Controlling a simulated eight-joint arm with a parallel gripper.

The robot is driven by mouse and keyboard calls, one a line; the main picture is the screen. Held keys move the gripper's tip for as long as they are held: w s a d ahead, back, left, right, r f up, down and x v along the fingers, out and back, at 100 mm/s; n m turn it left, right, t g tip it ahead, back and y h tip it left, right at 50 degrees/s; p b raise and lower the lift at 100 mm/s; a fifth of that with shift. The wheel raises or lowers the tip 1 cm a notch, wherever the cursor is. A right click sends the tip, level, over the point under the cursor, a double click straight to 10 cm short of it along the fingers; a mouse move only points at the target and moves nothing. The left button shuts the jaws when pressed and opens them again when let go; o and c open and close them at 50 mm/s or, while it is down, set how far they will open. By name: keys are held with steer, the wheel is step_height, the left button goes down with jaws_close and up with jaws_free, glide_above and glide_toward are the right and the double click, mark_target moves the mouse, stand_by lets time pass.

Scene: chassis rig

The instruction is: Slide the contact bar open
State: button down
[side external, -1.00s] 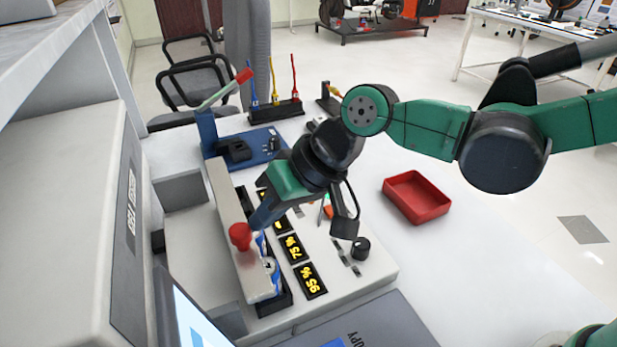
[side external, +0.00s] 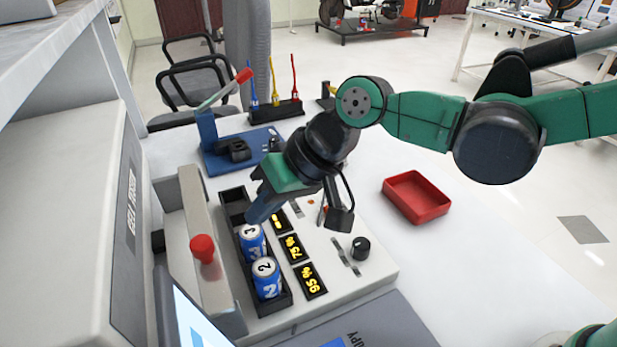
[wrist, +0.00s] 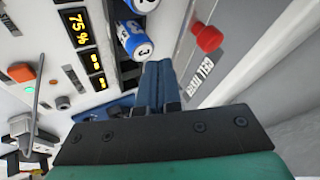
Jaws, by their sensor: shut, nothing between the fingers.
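The contact bar (side external: 190,207) is a long pale bar with a red knob (side external: 203,248) on top. It stands at the left of the cell tester, clear of the battery slots. The knob also shows in the wrist view (wrist: 207,37), at upper right. Two blue-and-white cells, marked 3 (side external: 252,242) and 2 (side external: 266,278), sit exposed in the black tray (side external: 272,306). My gripper (side external: 254,219) is shut and empty, above the tray near cell 3 and to the right of the bar, apart from the knob. Its closed fingers also show in the wrist view (wrist: 157,80).
Yellow percentage displays (side external: 294,248) and a black dial (side external: 360,248) lie right of the tray. A blue lever press (side external: 235,150) and a tool rack (side external: 276,112) stand behind. A red bin (side external: 416,197) sits at right, with clear table around it.

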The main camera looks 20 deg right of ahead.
steer(key=v, duration=0.9)
steer(key=shift+r, duration=0.2)
steer(key=shift+s, duration=0.15)
